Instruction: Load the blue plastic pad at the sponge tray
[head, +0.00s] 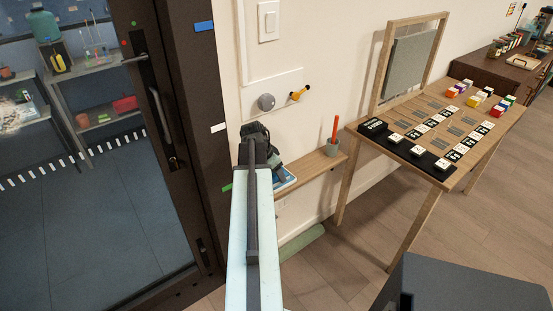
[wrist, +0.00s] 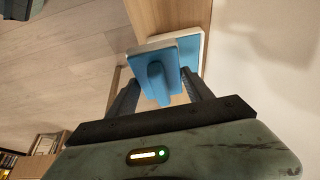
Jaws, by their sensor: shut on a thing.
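The blue plastic pad (wrist: 157,80) has a raised blue grip and a pale edge. My gripper (wrist: 160,84) is shut on it, with one dark finger on each side in the wrist view. Just beyond the pad is a blue thing with a white rim (wrist: 203,52), which looks like the sponge tray. It is partly hidden by the pad, and I cannot tell whether they touch. In the head view it lies on the wall shelf (head: 322,162), where its blue and white corner (head: 285,179) shows beside my arm. My gripper (head: 276,163) is mostly hidden there.
A grey knob (head: 266,102) and a yellow handle (head: 300,93) are on the wall above. A dark-framed glass door (head: 175,100) is at left. A wooden table with cards (head: 445,120) stands right.

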